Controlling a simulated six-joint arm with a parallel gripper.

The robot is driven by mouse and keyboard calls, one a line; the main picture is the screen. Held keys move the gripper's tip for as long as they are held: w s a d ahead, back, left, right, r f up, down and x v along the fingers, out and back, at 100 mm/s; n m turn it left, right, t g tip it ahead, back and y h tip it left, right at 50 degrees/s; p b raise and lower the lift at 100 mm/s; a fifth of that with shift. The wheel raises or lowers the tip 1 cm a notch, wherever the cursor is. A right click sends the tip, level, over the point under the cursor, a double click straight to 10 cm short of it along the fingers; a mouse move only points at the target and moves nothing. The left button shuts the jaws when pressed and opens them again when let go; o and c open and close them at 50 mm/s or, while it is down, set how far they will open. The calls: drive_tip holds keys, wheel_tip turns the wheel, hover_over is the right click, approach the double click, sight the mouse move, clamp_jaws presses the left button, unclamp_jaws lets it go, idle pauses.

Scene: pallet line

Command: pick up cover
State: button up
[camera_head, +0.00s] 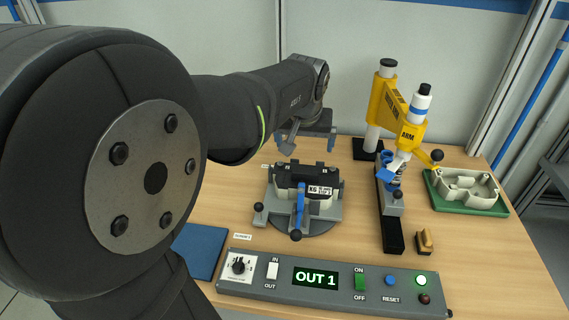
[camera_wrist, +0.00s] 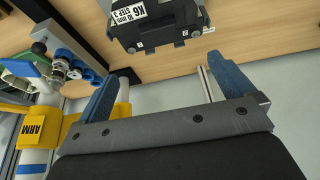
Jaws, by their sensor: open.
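A black part (camera_head: 296,170), which looks like a cover, sits in the grey clamp fixture in the middle of the table. Its white label reads "K6" and "STEP 3" in the wrist view (camera_wrist: 152,28), where it shows at the top centre. A pale grey housing (camera_head: 466,184) with hollow pockets lies on a green tray (camera_head: 455,206) at the right. I cannot tell for certain which part is the cover. My gripper (camera_head: 306,142) is open and empty, behind and above the fixture. Its blue fingers (camera_wrist: 168,88) are spread wide, apart from the black part.
The fixture (camera_head: 325,215) has a blue-handled lever at its front. A yellow arm press (camera_head: 398,110) stands right of it, with a rail. A control box (camera_head: 330,284) reading "OUT 1" runs along the front. A blue mat (camera_head: 200,250) lies left; a brush (camera_head: 425,241) lies right.

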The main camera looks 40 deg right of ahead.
hover_over(306, 172)
drive_tip(key=s+a, duration=0.1)
drive_tip(key=a, duration=0.1)
drive_tip(key=f, duration=0.9)
drive_tip(key=shift+s+a+f, duration=0.1)
drive_tip(key=shift+s, duration=0.1)
drive_tip(key=shift+x, duration=2.65)
drive_tip(key=shift+s, duration=0.15)
drive_tip(key=shift+c, duration=0.2)
drive_tip(key=c, duration=1.1)
